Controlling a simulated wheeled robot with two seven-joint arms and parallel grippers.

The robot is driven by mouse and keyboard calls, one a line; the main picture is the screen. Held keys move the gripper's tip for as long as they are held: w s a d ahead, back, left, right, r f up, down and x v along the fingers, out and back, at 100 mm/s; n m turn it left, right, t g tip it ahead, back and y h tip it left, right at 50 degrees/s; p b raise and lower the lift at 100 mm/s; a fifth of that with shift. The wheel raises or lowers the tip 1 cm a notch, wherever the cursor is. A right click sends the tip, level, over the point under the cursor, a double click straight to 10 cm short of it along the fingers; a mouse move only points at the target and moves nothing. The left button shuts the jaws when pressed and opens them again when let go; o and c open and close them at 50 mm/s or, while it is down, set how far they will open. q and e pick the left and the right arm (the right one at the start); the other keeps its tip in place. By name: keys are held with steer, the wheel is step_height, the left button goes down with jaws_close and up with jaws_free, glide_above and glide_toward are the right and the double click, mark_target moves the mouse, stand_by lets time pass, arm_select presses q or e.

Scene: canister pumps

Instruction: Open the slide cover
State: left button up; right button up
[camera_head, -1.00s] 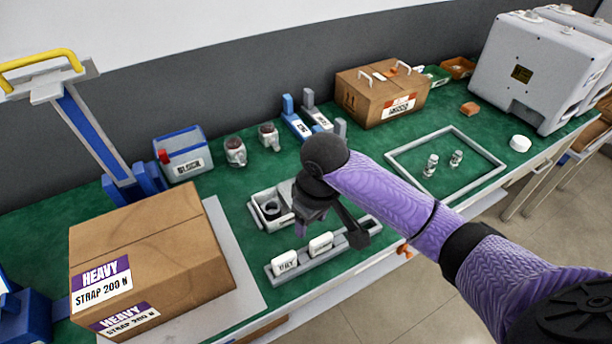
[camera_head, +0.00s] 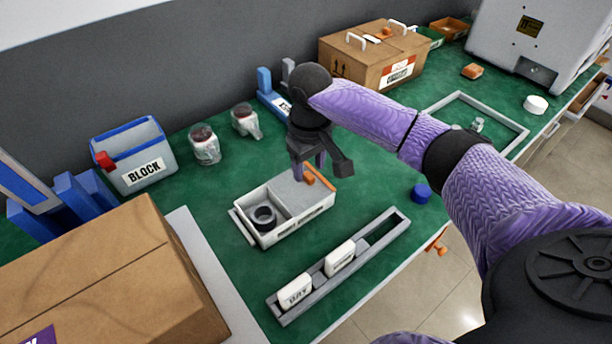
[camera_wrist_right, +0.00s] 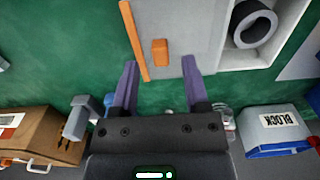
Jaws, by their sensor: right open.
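A white open-topped box (camera_head: 268,235) stands on the green bench top. A flat grey slide cover (camera_head: 290,192) lies over its right part, and the left part is open with a dark ring (camera_head: 264,216) inside. In the right wrist view the cover (camera_wrist_right: 195,25) carries a small orange block (camera_wrist_right: 160,52) and a long orange strip (camera_wrist_right: 134,40) along its edge. My right gripper (camera_head: 311,168) is above the cover's far right side, pointing down. Its purple fingers (camera_wrist_right: 160,62) are open and empty, one on each side of the block in the picture; contact cannot be told. My left gripper is not in view.
A grey rack (camera_head: 385,232) with white labelled blocks lies in front of the box. A blue cap (camera_head: 421,192) is to the right. Two jars (camera_head: 205,146) and a BLOCK bin (camera_head: 135,160) stand behind left. A large carton (camera_head: 110,270) fills the lower left.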

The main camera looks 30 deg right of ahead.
step_height(320, 180, down, 2)
jaws_close()
stand_by(0.3)
stand_by(0.7)
stand_by(0.5)
